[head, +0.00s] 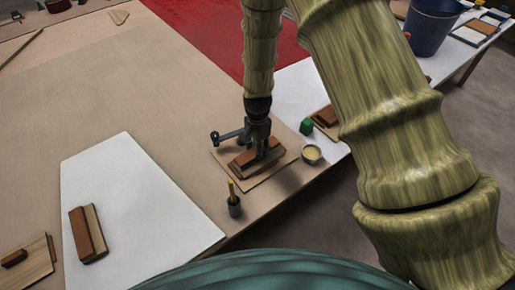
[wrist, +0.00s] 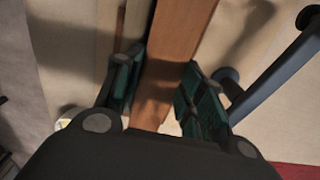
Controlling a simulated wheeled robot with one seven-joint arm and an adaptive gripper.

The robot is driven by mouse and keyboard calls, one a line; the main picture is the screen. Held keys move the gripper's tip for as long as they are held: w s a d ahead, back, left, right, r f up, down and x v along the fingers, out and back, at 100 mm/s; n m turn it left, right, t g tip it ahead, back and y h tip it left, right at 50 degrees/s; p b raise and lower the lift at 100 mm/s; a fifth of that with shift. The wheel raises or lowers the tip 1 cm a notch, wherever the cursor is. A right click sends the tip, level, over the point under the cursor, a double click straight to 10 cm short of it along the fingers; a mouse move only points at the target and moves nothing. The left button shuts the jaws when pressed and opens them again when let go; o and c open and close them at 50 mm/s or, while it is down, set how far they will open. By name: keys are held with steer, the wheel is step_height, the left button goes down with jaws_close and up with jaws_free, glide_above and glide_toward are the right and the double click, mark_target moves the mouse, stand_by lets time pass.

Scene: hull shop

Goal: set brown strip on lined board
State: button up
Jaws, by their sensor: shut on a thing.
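My gripper (head: 260,150) points down over a thin tan board (head: 262,181) near the table's front edge. It is shut on a brown strip (head: 243,158). In the wrist view the brown strip (wrist: 182,45) runs lengthwise between the two dark green finger pads of my gripper (wrist: 158,88). A second wooden piece shows below or beside the strip, over the board. I cannot tell whether the strip touches it. Lines on this board are too small to make out.
A white panel (head: 130,190) at left carries a brown and tan block (head: 88,234). Another board (head: 35,262) with a brown piece lies at lower left. A small pot with a yellow-handled tool (head: 234,204), a cream-filled cup (head: 311,154) and a green cube (head: 306,126) stand near the held strip.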

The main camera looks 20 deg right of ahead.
steer(key=shift+f, duration=0.55)
steer(key=shift+f, duration=0.15)
steer(key=o, duration=1)
steer(key=shift+o, duration=0.2)
steer(key=shift+r, duration=0.25)
step_height(320, 180, up, 12)
steer(key=b, duration=0.3)
steer(key=shift+f, duration=0.1)
